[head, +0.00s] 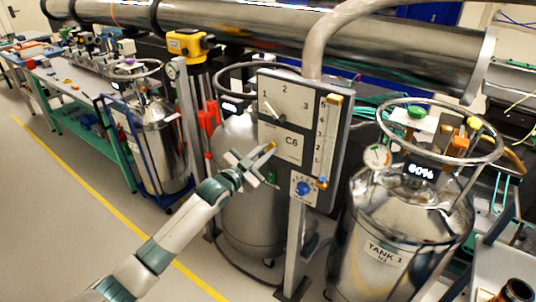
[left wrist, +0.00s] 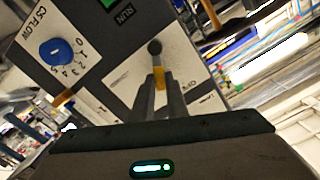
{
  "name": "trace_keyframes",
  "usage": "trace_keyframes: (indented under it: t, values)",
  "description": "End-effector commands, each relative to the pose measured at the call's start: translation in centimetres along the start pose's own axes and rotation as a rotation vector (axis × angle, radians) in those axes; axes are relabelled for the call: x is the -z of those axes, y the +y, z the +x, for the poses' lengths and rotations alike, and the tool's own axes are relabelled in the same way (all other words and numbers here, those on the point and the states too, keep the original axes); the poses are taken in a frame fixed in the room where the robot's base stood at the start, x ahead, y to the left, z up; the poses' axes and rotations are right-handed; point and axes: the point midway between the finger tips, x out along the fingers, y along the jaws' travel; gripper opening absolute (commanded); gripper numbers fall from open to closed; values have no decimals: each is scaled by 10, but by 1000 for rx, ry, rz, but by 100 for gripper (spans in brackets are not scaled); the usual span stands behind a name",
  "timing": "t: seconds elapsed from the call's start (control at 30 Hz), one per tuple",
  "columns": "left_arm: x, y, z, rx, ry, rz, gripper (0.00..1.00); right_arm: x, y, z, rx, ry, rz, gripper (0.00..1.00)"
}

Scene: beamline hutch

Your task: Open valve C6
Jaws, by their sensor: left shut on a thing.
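The grey panel (head: 345,118) bears a plate labelled C6 (head: 292,142). A small yellow handle (head: 268,147) shows at the left of that plate. My left gripper (head: 262,155) reaches it from the lower left, fingers shut on it. In the left wrist view, a yellow piece (left wrist: 160,78) sits between my fingers (left wrist: 159,92), with a dark round knob (left wrist: 154,47) just beyond on a white plate. The handle's exact angle is hard to tell. My right gripper is not in view.
Above C6 is a lever (head: 271,111) on a dial marked 1, 2, 3. A blue flow knob (head: 302,188) sits below. A shiny tank (head: 395,230) labelled TANK 1 stands at the right, another tank (head: 240,215) behind the panel. Floor at the left is clear.

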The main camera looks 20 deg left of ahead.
Motion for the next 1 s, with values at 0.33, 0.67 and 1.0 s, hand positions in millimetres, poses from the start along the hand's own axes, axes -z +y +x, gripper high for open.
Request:
trace_keyframes:
  t: [0.33,0.67,1.0]
  values:
    - [-4,-15,0,1,-2,-295,0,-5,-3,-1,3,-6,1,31]
    - [-7,-21,0,0,-3,-443,0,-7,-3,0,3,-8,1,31]
    - [-7,-22,0,0,-3,-466,0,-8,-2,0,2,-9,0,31]
